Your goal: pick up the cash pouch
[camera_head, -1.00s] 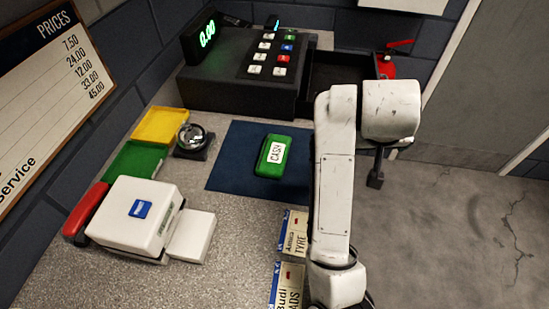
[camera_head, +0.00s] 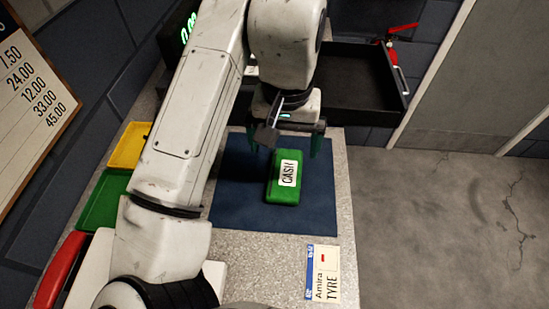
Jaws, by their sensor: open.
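The cash pouch (camera_head: 284,192) is a green rounded block with a white label reading CASH. It lies flat on a dark blue mat (camera_head: 240,205) on the counter. My gripper (camera_head: 284,145) is just beyond the pouch's far end, pointing down. Its greenish fingers are apart, one to the left and one to the right, with nothing held between them. The fingertips' height above the mat is hard to tell.
An open black cash drawer (camera_head: 362,80) stands behind at the right. My arm hides most of the register and the bell. A name card (camera_head: 322,273) lies in front. Green (camera_head: 106,200) and yellow (camera_head: 130,143) trays are at the left.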

